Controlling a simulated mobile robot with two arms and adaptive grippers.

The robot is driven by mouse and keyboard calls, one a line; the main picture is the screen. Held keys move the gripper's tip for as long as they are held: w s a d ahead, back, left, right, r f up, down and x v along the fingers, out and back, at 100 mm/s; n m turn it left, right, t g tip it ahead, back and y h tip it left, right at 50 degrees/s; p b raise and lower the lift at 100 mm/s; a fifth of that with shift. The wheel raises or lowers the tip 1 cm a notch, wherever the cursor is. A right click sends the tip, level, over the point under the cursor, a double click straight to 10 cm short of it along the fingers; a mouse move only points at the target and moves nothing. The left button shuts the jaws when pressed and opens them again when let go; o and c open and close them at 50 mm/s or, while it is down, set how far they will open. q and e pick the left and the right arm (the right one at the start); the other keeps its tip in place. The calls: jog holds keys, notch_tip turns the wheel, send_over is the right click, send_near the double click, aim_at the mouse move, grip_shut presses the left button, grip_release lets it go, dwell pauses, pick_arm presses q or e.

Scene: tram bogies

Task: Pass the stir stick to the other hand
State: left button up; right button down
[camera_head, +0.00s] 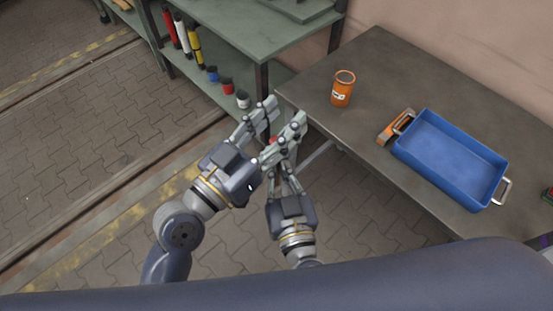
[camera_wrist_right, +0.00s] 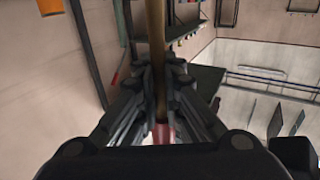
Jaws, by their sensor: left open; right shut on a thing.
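The stir stick (camera_wrist_right: 157,45) shows in the right wrist view as a long brown stick running up between the fingers of my right gripper (camera_wrist_right: 158,95), with a red part (camera_wrist_right: 161,133) near the palm. In the head view my right gripper (camera_head: 284,172) points up, shut on the stick, its fingertips partly hidden behind the left fingers. My left gripper (camera_head: 286,113) is open, its two fingers spread just above and in front of the right one. A small red spot (camera_head: 273,140) shows between them; most of the stick is hidden there. I cannot tell whether the left fingers touch it.
A dark table (camera_head: 378,60) on the right holds an orange tin (camera_head: 342,91), a blue tray (camera_head: 455,160) and an orange-handled tool (camera_head: 393,129). Its near left corner is close to my left fingertips. A green shelf unit (camera_head: 230,25) with several bottles and small pots stands behind.

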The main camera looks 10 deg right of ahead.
pick_arm(q)
jog(key=w+a+f+n+y, duration=0.25)
jog(key=w+f, duration=0.25)
jog(key=f, duration=0.4)
jog(key=w+a+f+n+y, duration=0.2)
jog(key=w+a+f, duration=0.25)
jog(key=f, duration=0.45)
jog(key=s+a+f+n+g+y, duration=0.1)
jog(key=s+a+f+g+y, duration=0.2)
jog(key=f, duration=0.8)
jog(key=s+a+f+y, duration=0.1)
jog(key=s+a+f, duration=0.3)
jog(key=f, duration=0.6)
jog(key=s+a+f+n+g+y, duration=0.15)
jog(key=a+f, duration=0.35)
jog(key=f, duration=0.6)
jog(key=s+a+f+g+y, duration=0.1)
jog(key=s+a+f+g, duration=0.1)
jog(key=s+f, duration=0.4)
jog(key=s+a+f+g+y, duration=0.1)
jog(key=s+a+f+g, duration=0.2)
jog(key=s, duration=1.3)
jog(key=s+a+f+m+g+y, duration=0.1)
jog(key=s+a+f, duration=0.3)
jog(key=s+f, duration=0.5)
jog(key=s+g+y, duration=0.1)
jog(key=s, duration=0.1)
jog(key=shift+s+a+f, duration=0.3)
jog(key=shift+s, duration=0.05)
